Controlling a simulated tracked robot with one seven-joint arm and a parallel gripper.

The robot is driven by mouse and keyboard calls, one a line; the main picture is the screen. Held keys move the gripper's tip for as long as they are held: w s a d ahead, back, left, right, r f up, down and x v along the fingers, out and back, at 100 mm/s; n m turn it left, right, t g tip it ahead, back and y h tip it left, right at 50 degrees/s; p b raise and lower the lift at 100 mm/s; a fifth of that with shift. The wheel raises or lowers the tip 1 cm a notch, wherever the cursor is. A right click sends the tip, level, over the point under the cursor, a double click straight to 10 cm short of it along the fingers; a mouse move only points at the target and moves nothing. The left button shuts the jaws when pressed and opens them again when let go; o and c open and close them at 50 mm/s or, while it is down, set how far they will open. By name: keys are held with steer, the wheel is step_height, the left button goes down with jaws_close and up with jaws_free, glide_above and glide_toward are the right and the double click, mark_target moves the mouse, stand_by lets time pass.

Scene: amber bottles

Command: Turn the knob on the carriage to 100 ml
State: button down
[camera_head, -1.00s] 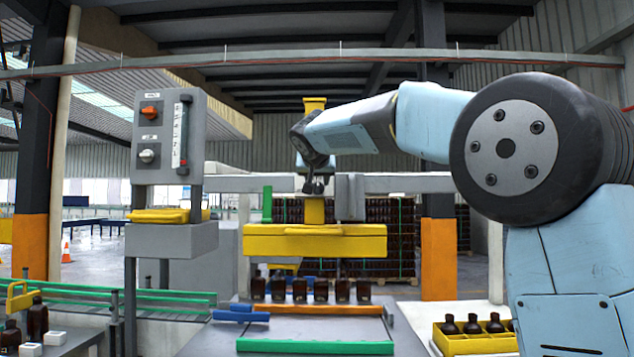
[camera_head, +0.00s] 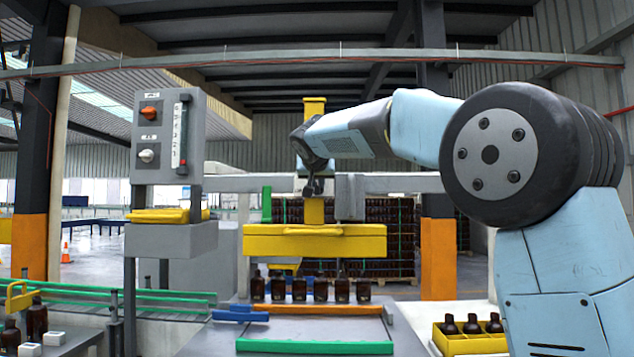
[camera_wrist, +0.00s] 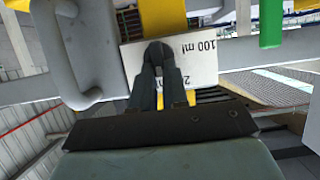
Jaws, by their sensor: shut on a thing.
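The yellow carriage (camera_head: 314,243) stands in the middle of the head view, on a yellow column above a row of bottles. My gripper (camera_head: 314,187) is in front of the column above the carriage's yellow bar. In the wrist view my gripper (camera_wrist: 158,48) is shut, its two fingers close together in front of a white scale plate (camera_wrist: 203,66). The knob between the fingertips is mostly hidden by them. The plate reads "100 ml" to the right of the fingertips; a second mark starting with "2" is partly covered by a finger.
A grey control box (camera_head: 168,135) with an orange and a white knob stands at left. Grey beams flank the column, and a green post (camera_head: 267,205) is close to its left. Several amber bottles (camera_head: 320,289) stand below. A yellow crate (camera_head: 470,341) is at lower right.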

steer(key=shift+a, duration=0.1)
stand_by(0.3)
steer(key=shift+a+f+n+t+h, duration=0.45)
steer(key=shift+n+h, duration=0.7)
steer(key=shift+n, duration=1.1)
steer(key=shift+a+f+n+t+h, duration=0.45)
steer(key=shift+n+h, duration=0.75)
steer(key=shift+n, duration=1.1)
steer(key=shift+a+f+n+t+h, duration=0.4)
steer(key=shift+n+h, duration=0.75)
steer(key=shift+n, duration=1.1)
steer(key=shift+f, duration=0.15)
steer(key=c, duration=1.4)
jaws_free()
steer(key=shift+o, duration=1.3)
steer(key=shift+d+r, duration=0.15)
steer(key=shift+r, duration=0.05)
